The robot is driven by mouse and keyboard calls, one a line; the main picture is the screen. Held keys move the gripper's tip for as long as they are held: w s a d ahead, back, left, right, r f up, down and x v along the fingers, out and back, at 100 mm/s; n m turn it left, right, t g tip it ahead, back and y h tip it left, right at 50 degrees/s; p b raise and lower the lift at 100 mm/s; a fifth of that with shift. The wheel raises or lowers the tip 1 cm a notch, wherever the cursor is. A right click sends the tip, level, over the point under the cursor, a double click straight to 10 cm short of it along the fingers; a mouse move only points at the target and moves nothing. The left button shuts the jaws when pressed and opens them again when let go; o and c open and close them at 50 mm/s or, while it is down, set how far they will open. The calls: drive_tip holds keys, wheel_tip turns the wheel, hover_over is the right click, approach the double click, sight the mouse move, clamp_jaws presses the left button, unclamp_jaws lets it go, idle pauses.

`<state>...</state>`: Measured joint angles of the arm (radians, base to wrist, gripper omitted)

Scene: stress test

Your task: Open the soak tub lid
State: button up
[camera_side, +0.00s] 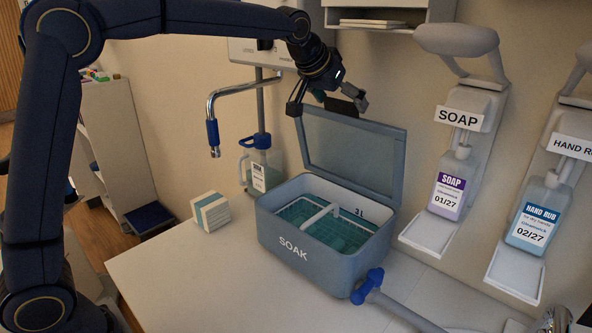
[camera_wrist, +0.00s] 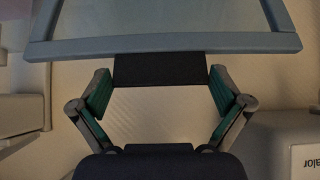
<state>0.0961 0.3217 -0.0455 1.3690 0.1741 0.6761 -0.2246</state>
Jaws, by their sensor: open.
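The soak tub (camera_side: 318,257) is a blue-grey box marked SOAK on the counter. Its lid (camera_side: 352,152) stands raised on the far side, roughly upright, and the inside shows a teal basket (camera_side: 312,214) with a white handle. My gripper (camera_side: 328,108) is just above and behind the lid's top edge, fingers apart and empty. In the wrist view the lid's frame (camera_wrist: 165,46) crosses the top, with a dark tab (camera_wrist: 160,69) at its edge between my open fingers (camera_wrist: 160,95). I cannot tell whether a finger touches the tab.
A soap dispenser (camera_side: 463,178) and a hand rub dispenser (camera_side: 541,208) hang on the wall at right. A blue-handled tap lever (camera_side: 369,286) lies close to the tub's front right corner. A small white box (camera_side: 210,211) and a jug (camera_side: 258,174) stand left. The front counter is clear.

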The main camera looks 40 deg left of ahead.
drive_tip(key=c, duration=1.3)
drive_tip(key=shift+w+r, duration=0.25)
drive_tip(key=shift+w, duration=0.95)
drive_tip(key=shift+w+r, duration=0.25)
drive_tip(key=shift+w, duration=0.95)
drive_tip(key=o, duration=1.3)
drive_tip(key=s, duration=1.3)
drive_tip(key=shift+r, duration=0.4)
